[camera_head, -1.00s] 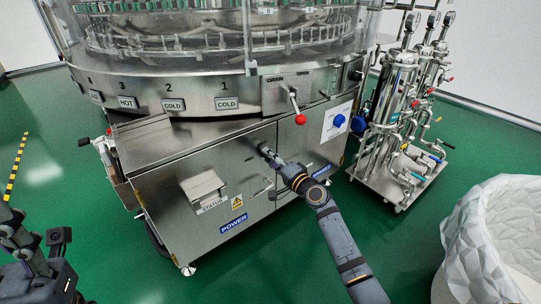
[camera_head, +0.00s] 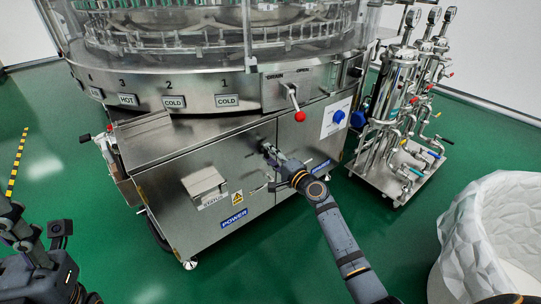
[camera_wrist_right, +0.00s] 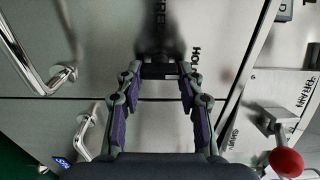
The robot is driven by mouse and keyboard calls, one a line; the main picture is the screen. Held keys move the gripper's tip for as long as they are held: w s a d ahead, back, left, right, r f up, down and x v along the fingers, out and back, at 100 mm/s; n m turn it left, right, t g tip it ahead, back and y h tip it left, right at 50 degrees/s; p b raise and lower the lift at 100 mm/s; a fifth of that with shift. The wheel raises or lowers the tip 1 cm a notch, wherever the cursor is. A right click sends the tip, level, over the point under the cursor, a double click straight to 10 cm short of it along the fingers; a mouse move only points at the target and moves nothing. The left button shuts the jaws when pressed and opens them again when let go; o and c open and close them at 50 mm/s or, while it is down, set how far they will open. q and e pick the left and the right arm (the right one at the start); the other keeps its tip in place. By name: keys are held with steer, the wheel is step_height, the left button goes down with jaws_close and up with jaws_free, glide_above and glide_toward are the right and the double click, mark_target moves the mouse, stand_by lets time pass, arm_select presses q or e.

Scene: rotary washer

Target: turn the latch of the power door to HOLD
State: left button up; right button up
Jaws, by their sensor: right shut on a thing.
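The power door (camera_head: 225,180) is a steel panel low on the washer's front, with a blue POWER label (camera_head: 234,219) and a yellow warning sign. Its small dark latch (camera_wrist_right: 158,71) sits on the panel near the door seam. My right gripper (camera_head: 268,154) reaches the panel from the front.
A red-ball lever (camera_head: 299,115) and a blue knob (camera_head: 339,116) are on the washer's right side. A status box (camera_head: 204,185) sticks out left of my right gripper. A piping cart (camera_head: 405,175) and a lined white bin (camera_head: 490,235) stand right. Green floor at front is open.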

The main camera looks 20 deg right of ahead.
steer(key=o, duration=1.2)
steer(key=shift+c, duration=0.2)
steer(key=v, duration=1.2)
steer(key=shift+r, duration=0.1)
